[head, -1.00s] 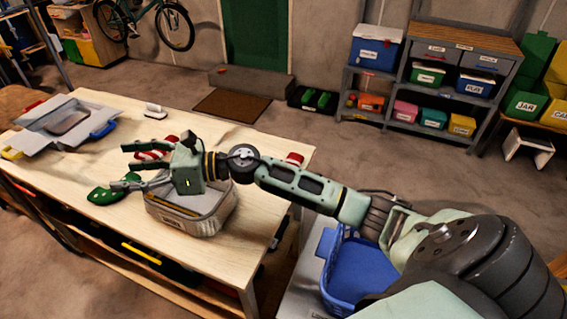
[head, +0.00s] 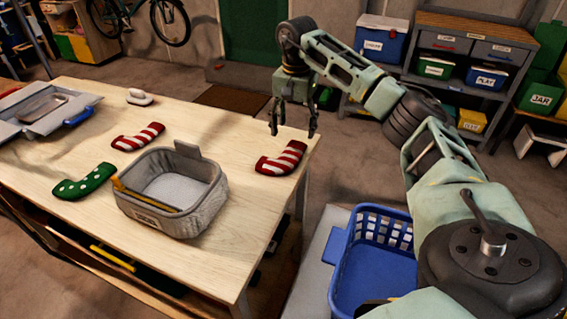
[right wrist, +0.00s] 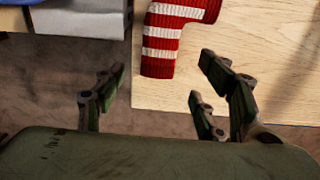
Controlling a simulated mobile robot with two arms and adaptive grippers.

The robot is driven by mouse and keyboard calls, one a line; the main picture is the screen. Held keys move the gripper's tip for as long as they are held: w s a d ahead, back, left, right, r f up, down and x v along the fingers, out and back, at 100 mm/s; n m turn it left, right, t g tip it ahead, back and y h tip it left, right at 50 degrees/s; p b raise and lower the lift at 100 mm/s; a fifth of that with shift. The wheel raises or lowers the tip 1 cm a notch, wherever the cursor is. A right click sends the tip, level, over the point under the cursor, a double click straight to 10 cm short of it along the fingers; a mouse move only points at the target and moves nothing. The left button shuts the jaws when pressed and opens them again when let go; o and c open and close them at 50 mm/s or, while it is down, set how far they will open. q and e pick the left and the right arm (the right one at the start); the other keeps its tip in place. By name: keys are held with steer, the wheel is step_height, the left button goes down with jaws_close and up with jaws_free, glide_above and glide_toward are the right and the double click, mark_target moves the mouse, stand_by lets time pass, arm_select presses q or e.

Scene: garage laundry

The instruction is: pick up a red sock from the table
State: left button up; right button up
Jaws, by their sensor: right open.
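A red sock with white stripes (head: 282,158) lies flat near the right edge of the wooden table (head: 235,230). A second red-and-white striped sock (head: 138,137) lies further left, behind the grey basket. My right gripper (head: 293,130) is open and empty, above the table's far right corner, just behind the nearer red sock and apart from it. In the right wrist view the striped sock (right wrist: 172,35) lies at the top, ahead of the spread fingers (right wrist: 165,100). My left gripper is out of view.
A grey fabric basket (head: 205,205) stands mid-table, left of the right-hand sock. A blue laundry basket (head: 345,262) stands off the table's right side.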

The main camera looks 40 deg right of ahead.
mark_target(295, 147)
step_height(295, 147, down, 7)
steer(key=shift+s+r+p, duration=0.1)
steer(key=shift+p, duration=0.45)
steer(key=shift+c, duration=0.5)
steer(key=c, duration=1.1)
